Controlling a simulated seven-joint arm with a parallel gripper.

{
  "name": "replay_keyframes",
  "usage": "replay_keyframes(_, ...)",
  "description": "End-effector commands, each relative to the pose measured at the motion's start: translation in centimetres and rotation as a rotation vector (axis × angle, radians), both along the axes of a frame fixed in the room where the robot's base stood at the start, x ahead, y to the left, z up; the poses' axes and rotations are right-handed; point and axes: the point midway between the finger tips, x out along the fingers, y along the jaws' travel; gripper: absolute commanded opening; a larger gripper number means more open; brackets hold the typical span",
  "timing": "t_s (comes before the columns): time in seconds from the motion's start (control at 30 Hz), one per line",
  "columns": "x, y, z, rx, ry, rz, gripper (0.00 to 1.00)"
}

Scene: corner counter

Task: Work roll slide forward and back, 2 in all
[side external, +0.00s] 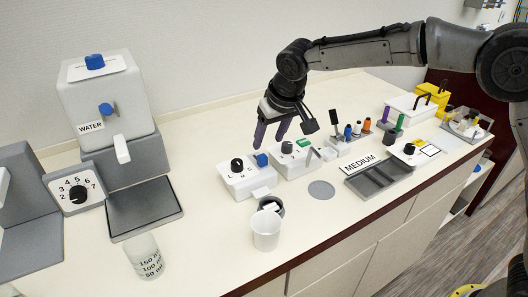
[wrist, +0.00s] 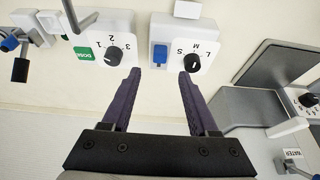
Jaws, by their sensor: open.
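A white box (side external: 248,181) on the counter carries a black knob (side external: 237,165) and a blue block (side external: 262,159). In the wrist view the knob (wrist: 193,63) is ringed by S, M and L, and the blue block (wrist: 160,54) stands beside it. No label reading "roll" is legible, so I cannot confirm that the blue block is the slide. My gripper (side external: 270,133) is open and empty, pointing down above this box and its neighbour. In the wrist view its purple fingertips (wrist: 160,72) are spread, with the blue block lying just beyond the gap between them.
A second white box (side external: 297,162) with a numbered dial and green DOSE button stands close on the right. Cups (side external: 266,232), a MEDIUM tray (side external: 380,178) and small bottles stand nearby. A water dispenser (side external: 103,107) is left.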

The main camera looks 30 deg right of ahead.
Motion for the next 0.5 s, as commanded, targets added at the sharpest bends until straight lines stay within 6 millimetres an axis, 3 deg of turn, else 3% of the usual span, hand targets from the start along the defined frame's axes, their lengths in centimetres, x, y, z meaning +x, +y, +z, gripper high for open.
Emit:
replay_keyframes(0.2,1.6,-0.1,-4.0,-0.001,0.004,-0.001,0.60)
replay_keyframes(0.5,2.8,0.0,-6.7,0.000,0.001,-0.001,0.60)
